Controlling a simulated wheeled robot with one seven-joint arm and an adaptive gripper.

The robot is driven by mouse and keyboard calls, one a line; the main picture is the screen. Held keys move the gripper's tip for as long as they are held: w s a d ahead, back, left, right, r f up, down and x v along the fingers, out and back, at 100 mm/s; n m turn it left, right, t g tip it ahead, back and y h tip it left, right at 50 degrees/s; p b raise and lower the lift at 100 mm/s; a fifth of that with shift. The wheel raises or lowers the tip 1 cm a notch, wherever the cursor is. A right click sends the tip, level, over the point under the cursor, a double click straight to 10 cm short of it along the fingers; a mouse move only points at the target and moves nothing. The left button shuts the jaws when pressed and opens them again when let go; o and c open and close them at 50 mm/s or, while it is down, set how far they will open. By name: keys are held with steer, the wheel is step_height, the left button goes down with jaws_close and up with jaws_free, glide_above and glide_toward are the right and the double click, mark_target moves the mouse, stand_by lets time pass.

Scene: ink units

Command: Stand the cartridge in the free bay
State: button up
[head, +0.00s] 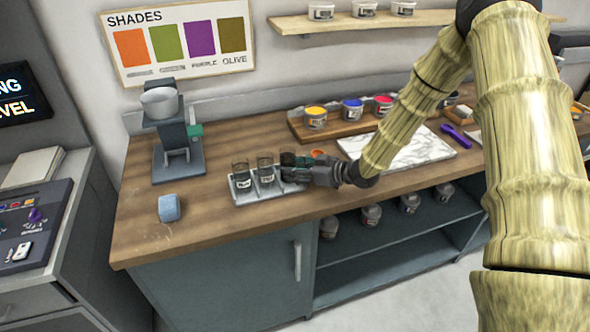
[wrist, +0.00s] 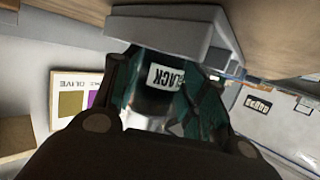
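A light grey rack (head: 243,200) stands on the wooden counter. Two dark, clear-walled cartridges with white labels, a left one (head: 240,177) and a middle one (head: 265,170), stand upright in it. A third dark cartridge (head: 287,160) is at the rack's right bay, partly hidden by my gripper (head: 291,171). In the wrist view this cartridge (wrist: 154,100) has a label reading BLACK and sits between my teal finger pads (wrist: 160,105), which appear to touch both its sides. Its base end meets the rack (wrist: 165,30); how deep it sits is hidden.
A grey press-like machine (head: 180,140) and a blue block (head: 169,208) stand to the left. Behind are a wooden tray (head: 340,130) with ink pots and a marble slab (head: 410,150). A small orange round thing (head: 318,154) is just behind my gripper.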

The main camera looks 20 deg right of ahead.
steer(key=o, duration=0.5)
steer(key=shift+s+f, duration=0.1)
steer(key=shift+f, duration=0.1)
steer(key=shift+c, duration=0.2)
steer(key=shift+d+f, duration=0.1)
steer(key=shift+s+d+r, duration=0.1)
steer(key=shift+d+r, duration=0.1)
steer(key=shift+r, duration=0.1)
steer(key=b+v, duration=0.2)
steer(key=v, duration=0.9)
steer(key=shift+r, duration=0.3)
steer(key=shift+s+d, duration=0.15)
